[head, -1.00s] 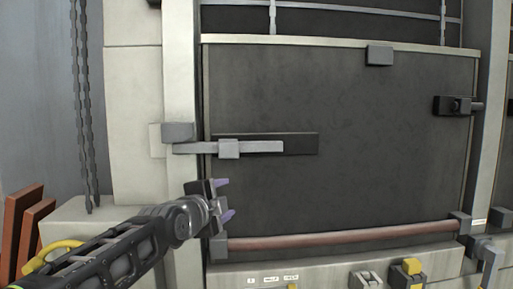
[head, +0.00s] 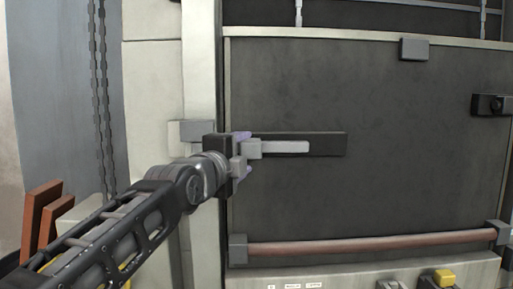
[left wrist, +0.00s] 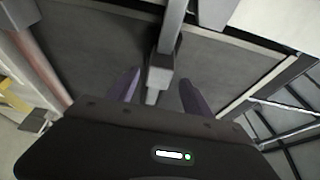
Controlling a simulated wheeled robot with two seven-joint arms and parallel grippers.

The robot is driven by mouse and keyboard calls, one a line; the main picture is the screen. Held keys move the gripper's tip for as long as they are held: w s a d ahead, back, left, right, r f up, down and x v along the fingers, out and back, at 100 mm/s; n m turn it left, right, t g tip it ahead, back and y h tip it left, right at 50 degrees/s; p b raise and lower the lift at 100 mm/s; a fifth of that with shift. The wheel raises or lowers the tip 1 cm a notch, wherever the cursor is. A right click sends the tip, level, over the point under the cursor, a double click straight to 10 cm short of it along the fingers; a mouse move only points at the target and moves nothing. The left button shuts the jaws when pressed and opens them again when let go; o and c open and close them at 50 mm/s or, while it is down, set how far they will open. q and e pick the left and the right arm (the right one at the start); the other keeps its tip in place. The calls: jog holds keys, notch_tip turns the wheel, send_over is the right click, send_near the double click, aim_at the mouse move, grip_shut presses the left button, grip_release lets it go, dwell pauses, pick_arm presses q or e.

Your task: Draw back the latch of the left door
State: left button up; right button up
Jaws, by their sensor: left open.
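The left door (head: 400,190) is a large dark panel with a light frame. Its latch bar (head: 285,147) is a light grey horizontal bar lying over a dark backing plate (head: 328,144). A square block (head: 251,149), the latch's grip, stands out from the bar. My left gripper (head: 243,152) is open at this block, its purple fingers above and below it in the head view, and it hides the bar's left part. In the left wrist view the block (left wrist: 161,72) lies between the two spread fingers (left wrist: 158,95). My right gripper is not in view.
A reddish horizontal rail (head: 370,242) runs along the door's bottom. A small dark fitting (head: 490,104) sits at the door's right side. Chains (head: 100,90) hang on the left, above brown slabs (head: 42,215). Switches (head: 440,278) sit below the door.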

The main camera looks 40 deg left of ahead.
aim_at(255, 148)
pick_arm(q)
jog(key=shift+w, duration=0.1)
jog(key=p+x, duration=0.3)
jog(key=x, duration=0.4)
jog(key=shift+w+a, duration=0.15)
jog(key=shift+w, duration=0.2)
jog(key=shift+c, duration=0.4)
jog(key=shift+f, duration=0.1)
grip_shut()
dwell(0.6)
